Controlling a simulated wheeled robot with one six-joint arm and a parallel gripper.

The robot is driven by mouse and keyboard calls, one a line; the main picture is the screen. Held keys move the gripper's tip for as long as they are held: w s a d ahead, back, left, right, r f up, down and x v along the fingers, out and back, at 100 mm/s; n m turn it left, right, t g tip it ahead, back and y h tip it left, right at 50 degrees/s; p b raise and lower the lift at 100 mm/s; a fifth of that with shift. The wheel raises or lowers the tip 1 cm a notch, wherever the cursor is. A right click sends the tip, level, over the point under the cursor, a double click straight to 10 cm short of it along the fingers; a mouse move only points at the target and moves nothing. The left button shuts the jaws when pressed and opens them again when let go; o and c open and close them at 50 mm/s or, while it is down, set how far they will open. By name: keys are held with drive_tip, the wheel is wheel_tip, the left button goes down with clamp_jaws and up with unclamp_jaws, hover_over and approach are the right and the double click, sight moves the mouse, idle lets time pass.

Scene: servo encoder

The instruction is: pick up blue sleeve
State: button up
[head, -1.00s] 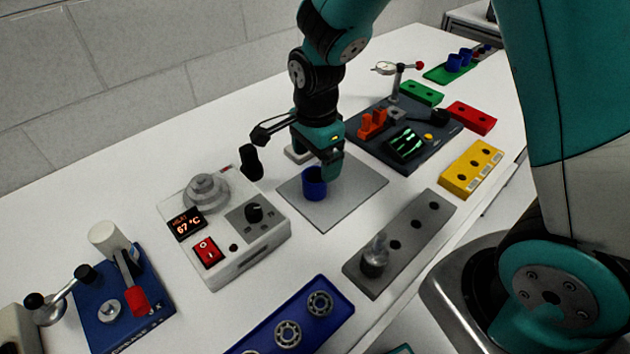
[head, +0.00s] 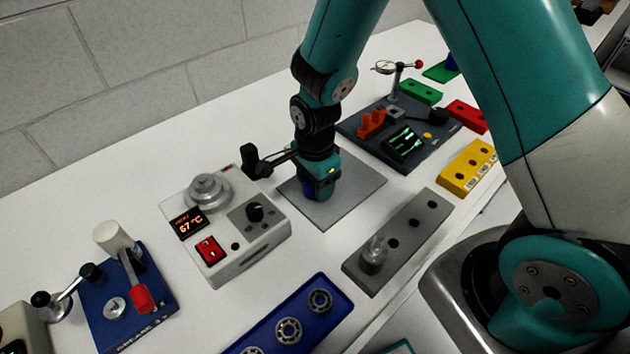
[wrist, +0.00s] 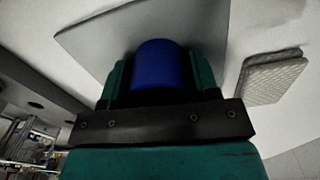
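The blue sleeve (wrist: 160,68) is between the two teal fingers of my gripper (wrist: 160,80) in the wrist view. The fingers lie close along both its sides; whether they press on it I cannot tell. In the head view my gripper (head: 318,185) points down over the grey mat (head: 345,200), and only a little of the blue sleeve (head: 309,190) shows beside the fingers. The sleeve appears to be at the mat, but its base is hidden.
A white heater unit (head: 235,235) with a display stands left of my gripper. A grey block with holes (head: 420,225) lies to the right, a dark board (head: 430,150) behind. A blue bearing tray (head: 335,305) is in front.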

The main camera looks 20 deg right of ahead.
drive_tip(key=shift+c, duration=1.3)
drive_tip(key=shift+r, duration=0.15)
